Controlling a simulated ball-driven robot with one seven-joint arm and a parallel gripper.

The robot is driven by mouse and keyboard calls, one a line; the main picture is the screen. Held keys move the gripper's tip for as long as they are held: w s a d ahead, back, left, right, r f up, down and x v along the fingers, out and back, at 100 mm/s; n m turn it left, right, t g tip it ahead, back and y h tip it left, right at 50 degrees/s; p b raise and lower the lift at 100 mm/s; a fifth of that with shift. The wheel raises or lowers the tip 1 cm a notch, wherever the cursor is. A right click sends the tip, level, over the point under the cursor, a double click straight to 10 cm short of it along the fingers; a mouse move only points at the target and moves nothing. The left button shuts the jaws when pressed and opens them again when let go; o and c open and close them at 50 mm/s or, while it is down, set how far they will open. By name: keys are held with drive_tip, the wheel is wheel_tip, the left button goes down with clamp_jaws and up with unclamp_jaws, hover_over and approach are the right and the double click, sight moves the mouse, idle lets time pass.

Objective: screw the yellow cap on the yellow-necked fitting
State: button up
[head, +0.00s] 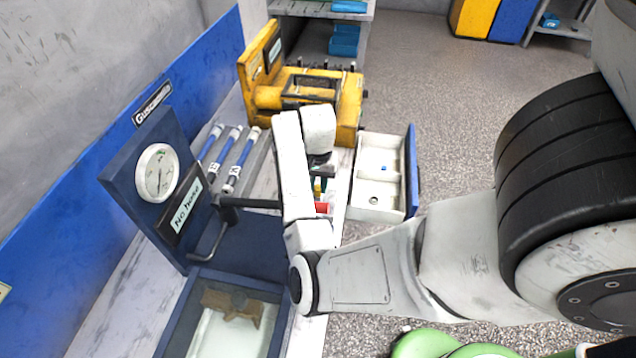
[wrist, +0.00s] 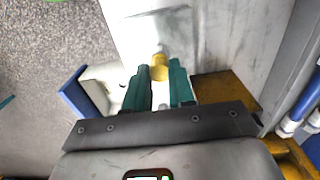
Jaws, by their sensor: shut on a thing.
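In the wrist view my gripper (wrist: 166,74) has its two teal fingers close together on a small yellow piece, which I take to be the yellow cap (wrist: 158,72). A small pale part shows just beyond it; whether this is the yellow-necked fitting, and whether they touch, I cannot tell. In the head view my arm hides most of the gripper. Small green and yellow bits and a red piece (head: 322,207) show beside the arm over the bench.
An open white drawer (head: 358,190) with a blue front holds a small blue piece (head: 384,168) and a grey ring (head: 373,199). A yellow machine (head: 345,100) stands behind. A blue gauge panel (head: 135,170) and several blue-and-white hoses (head: 240,162) are at left.

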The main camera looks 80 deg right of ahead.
clamp_jaws()
drive_tip(key=m, duration=0.4)
drive_tip(key=shift+m, duration=0.9)
drive_tip(key=m, duration=0.5)
drive_tip(key=shift+m, duration=0.4)
drive_tip(key=shift+f, duration=0.1)
drive_tip(key=m+b, duration=0.1)
drive_tip(key=m, duration=0.2)
drive_tip(key=shift+m, duration=1.4)
